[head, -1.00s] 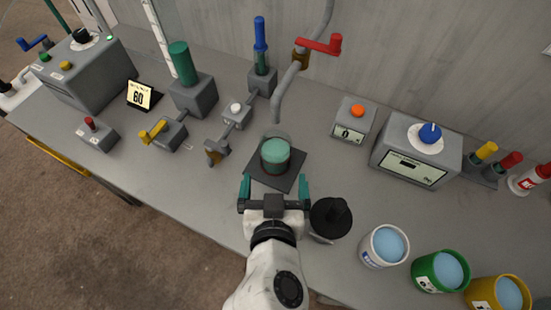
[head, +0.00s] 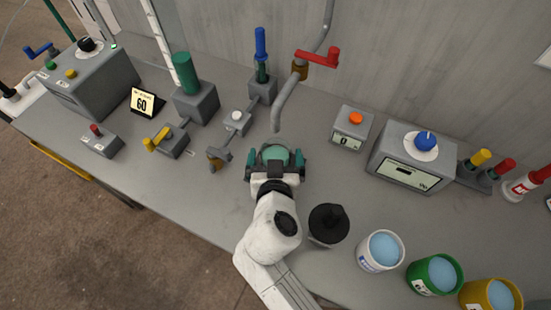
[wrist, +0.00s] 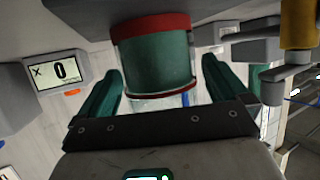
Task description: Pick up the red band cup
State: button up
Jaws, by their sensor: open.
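The cup with the red band (wrist: 152,27) is clear, with green contents, and stands on a dark pad (wrist: 75,10). The wrist view is inverted, so the band shows at the top, around the cup's base. In the head view the green top of the cup (head: 274,152) shows just beyond my wrist. My gripper (head: 276,163) is open, with one teal finger on each side of the cup. The wrist view shows gaps between the fingers and the cup wall. The pad is mostly hidden by my gripper in the head view.
A black lidded pot (head: 328,224) stands close to the right of my arm. A curved spout pipe (head: 285,103) with a red handle comes down behind the cup. A small display box (head: 350,128) is to the right. Several blue-filled tubs line the front right.

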jog(key=shift+c, duration=0.3)
jog(key=c, duration=1.4)
